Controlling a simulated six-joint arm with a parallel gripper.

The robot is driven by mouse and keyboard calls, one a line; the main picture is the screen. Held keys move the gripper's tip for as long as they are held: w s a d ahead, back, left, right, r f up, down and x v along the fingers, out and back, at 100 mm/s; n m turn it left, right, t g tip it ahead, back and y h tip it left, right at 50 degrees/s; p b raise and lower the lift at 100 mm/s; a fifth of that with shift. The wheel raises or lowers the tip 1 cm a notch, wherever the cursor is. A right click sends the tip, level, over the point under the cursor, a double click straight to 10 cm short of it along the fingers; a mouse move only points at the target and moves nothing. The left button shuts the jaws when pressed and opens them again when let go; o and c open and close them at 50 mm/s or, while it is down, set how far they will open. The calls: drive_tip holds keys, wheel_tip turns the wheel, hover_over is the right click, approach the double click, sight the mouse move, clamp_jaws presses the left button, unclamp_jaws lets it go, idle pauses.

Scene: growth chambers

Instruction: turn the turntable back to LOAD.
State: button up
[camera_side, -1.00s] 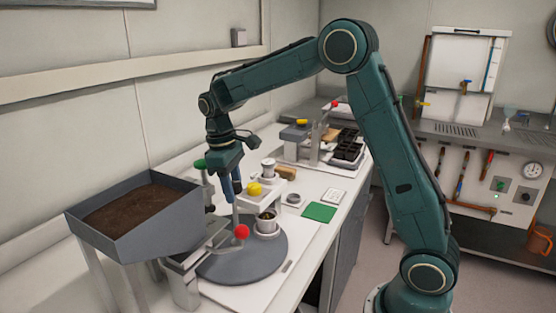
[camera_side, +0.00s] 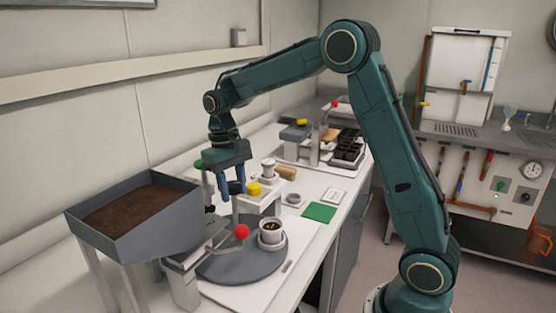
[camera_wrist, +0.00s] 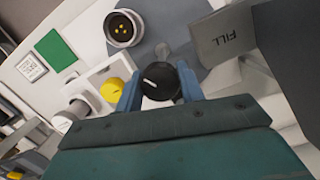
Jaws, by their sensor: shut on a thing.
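The turntable (camera_side: 245,265) is a flat grey disc on the white bench; part of it also shows in the wrist view (camera_wrist: 180,40). A white pot with dark filling and yellow bits (camera_side: 271,234) stands upright near its right edge; it shows at the top of the wrist view (camera_wrist: 124,28). My gripper (camera_wrist: 158,85) has its blue fingers on either side of a black knob with a white mark (camera_wrist: 160,82), shut on it. In the side view my gripper (camera_side: 229,192) is above the turntable's back. No LOAD label is readable.
A grey soil hopper (camera_side: 135,215) stands at left. A grey block marked FILL (camera_wrist: 228,38) and a red ball-ended lever (camera_side: 242,231) are close by. A yellow button (camera_side: 254,188) is right of the knob. A green square (camera_side: 319,212) lies farther right.

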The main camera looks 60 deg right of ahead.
drive_tip(key=shift+m, duration=0.3)
drive_tip(key=shift+m+t+y, duration=0.3)
drive_tip(key=shift+m+y, duration=0.1)
drive_tip(key=shift+m, duration=2.4)
drive_tip(key=shift+a, duration=0.1)
drive_tip(key=o, duration=0.6)
drive_tip(key=shift+r, duration=3.5)
